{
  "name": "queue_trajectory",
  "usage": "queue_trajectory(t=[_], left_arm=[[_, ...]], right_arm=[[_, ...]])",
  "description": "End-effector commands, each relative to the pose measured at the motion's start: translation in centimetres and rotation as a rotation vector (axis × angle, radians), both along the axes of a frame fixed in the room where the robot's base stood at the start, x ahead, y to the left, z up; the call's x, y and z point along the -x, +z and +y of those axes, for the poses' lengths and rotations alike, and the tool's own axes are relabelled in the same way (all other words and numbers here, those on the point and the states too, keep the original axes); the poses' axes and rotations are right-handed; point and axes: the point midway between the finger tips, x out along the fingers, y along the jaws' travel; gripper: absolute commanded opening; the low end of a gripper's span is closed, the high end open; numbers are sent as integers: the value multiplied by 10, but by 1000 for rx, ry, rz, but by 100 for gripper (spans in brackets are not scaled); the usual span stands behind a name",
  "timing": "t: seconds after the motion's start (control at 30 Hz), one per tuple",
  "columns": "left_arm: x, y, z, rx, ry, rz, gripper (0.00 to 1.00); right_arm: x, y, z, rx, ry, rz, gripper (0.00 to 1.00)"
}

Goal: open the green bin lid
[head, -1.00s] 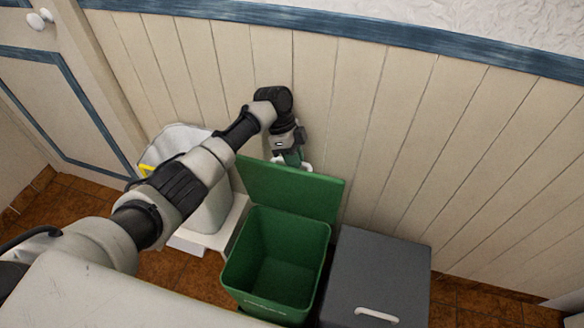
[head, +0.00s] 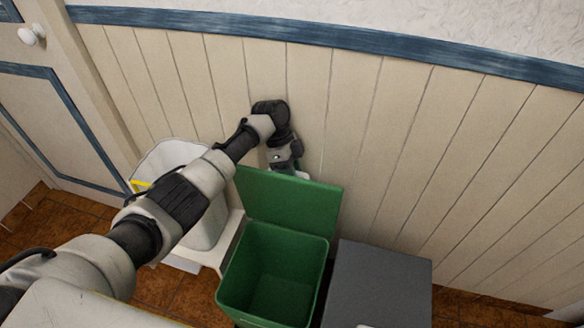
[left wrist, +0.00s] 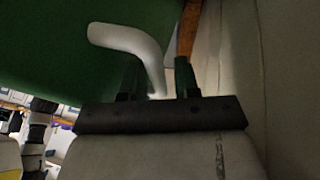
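The green bin (head: 270,285) stands open in the head view, its dark inside showing. Its green lid (head: 290,205) is raised, nearly upright at the back near the wall. My left gripper (head: 288,172) is behind the lid's top edge, partly hidden by it. In the left wrist view, the lid's green face (left wrist: 60,45) fills the upper left, with a white curved handle (left wrist: 125,40) on it. The two fingers of my left gripper (left wrist: 158,72) are apart, and the handle's lower end lies between them. My right gripper is in no view.
A grey bin (head: 380,285) with a closed lid stands close to the right of the green bin. A whitish bin (head: 205,225) stands to the left, under my left arm. The panelled wall (head: 400,150) is close behind.

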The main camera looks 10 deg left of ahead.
Motion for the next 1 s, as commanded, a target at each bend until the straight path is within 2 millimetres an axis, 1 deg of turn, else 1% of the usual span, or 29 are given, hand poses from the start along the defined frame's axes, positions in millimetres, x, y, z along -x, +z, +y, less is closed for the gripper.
queue_trajectory(t=[0.37, 0.47, 0.57, 0.6, 0.83, 1.0], left_arm=[[-3, 9, 0, 6, 4, -9, 40], [-3, 19, 0, 6, 2, -10, 40], [-3, 38, -1, 5, 0, -11, 40], [-3, 47, -1, 4, 0, -11, 40], [13, 76, -50, 6, -3, -9, 40], [23, 95, -81, 6, -2, -9, 40]], right_arm=[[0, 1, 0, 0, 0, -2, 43], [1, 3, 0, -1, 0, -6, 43], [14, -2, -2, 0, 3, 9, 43], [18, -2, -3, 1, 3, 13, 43], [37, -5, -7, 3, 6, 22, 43], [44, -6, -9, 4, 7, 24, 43]])
